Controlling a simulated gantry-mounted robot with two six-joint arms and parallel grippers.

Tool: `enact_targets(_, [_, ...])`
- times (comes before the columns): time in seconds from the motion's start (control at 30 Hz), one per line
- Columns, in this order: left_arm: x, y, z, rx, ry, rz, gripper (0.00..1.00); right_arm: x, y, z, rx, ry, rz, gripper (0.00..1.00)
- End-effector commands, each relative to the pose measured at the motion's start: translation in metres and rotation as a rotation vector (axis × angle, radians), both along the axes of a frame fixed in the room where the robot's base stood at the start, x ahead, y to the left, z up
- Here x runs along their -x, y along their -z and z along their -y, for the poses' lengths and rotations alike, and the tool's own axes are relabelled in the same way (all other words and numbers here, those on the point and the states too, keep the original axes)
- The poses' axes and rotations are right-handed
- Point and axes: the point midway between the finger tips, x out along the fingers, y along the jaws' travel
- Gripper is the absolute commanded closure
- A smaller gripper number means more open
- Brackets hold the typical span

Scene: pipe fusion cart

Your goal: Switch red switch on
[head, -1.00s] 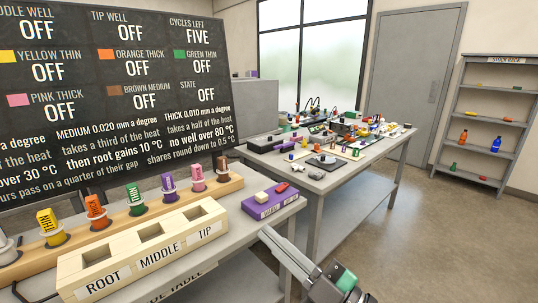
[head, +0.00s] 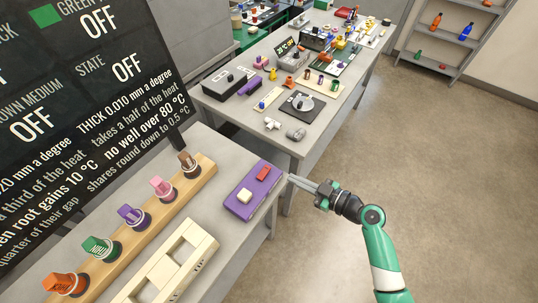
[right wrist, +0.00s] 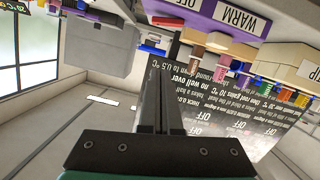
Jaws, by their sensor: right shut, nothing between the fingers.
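The red switch (head: 263,173) sits on top of the purple box (head: 268,197), at the end of the near table, beside a white button (head: 244,196). My right gripper (head: 292,179) is shut and empty. In the head view its fingertips show just to the right of the purple box, close to the red switch; I cannot tell whether they touch the box. The right wrist view is upside down and shows the shut fingers (right wrist: 168,85) below the purple box (right wrist: 205,8), whose labels read OFF and WARM. My left gripper is not in view.
A wooden rail (head: 190,188) with several coloured caps and a cream block with wells (head: 180,262) lie left of the box. A dark board (head: 100,100) stands behind. A second table (head: 215,108) holds many items. The floor on the right is clear.

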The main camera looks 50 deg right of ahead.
Motion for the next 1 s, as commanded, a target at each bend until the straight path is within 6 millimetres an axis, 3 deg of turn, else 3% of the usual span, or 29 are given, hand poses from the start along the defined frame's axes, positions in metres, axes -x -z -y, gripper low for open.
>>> enact_targets(0.47, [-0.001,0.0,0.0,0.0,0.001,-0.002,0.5,-0.008,0.0,0.001,0.002,0.003,0.003,1.0])
enact_targets(0.67, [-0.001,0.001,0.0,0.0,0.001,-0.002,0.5,-0.04,0.008,-0.003,0.004,0.001,0.003,1.0])
enact_targets(0.93, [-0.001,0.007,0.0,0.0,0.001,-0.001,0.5,-0.097,0.022,-0.01,0.004,0.002,0.003,1.0])
enact_targets(1.0, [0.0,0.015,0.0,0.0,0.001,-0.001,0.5,-0.098,0.038,-0.007,0.001,0.006,0.0,1.0])
